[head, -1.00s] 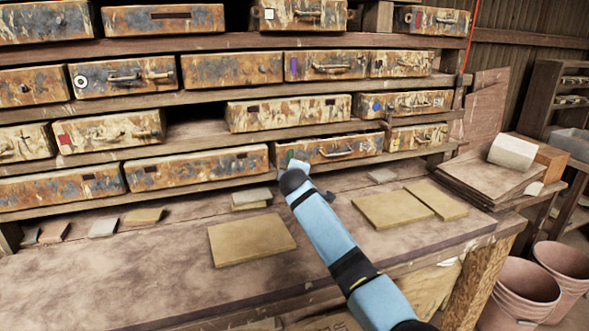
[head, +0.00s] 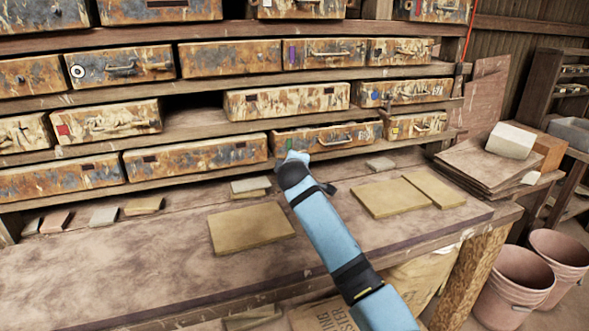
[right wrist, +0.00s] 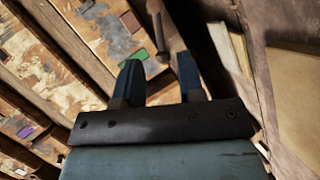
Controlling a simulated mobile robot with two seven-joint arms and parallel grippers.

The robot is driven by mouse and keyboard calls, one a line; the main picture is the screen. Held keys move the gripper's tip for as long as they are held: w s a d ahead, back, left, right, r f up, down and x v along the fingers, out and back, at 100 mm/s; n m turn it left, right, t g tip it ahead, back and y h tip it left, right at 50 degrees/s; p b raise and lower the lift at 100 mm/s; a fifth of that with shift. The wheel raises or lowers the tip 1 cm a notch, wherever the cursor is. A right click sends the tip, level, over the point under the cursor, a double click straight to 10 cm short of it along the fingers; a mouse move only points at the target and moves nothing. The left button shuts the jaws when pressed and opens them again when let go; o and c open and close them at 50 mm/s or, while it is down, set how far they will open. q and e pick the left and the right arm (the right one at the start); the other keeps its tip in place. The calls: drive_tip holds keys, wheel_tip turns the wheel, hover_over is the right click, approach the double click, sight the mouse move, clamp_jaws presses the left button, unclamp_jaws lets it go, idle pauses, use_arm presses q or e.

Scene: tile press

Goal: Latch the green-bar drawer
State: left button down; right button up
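The green-bar drawer (head: 358,135) is in the lowest row of the rack, rust-stained, with a small green bar at its left and a handle at its middle. My right gripper (head: 293,156) is at the drawer's left end, just below the green bar. In the right wrist view its two dark fingers (right wrist: 160,80) are apart, with nothing held between them. The green bar (right wrist: 137,55) shows by the left fingertip, and a brown rounded rod, seemingly the handle (right wrist: 157,30), lies just beyond the gap. My left gripper is out of view.
A yellow-marked drawer (head: 417,126) sits to the right, and a wide rusty drawer (head: 195,158) to the left. Tan tiles (head: 392,198) and another tile (head: 250,228) lie on the bench (head: 130,255). Pink buckets (head: 520,278) stand on the floor at right.

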drive_tip(key=v, duration=0.9)
drive_tip(key=shift+p, duration=0.45)
drive_tip(key=shift+s+a, duration=0.1)
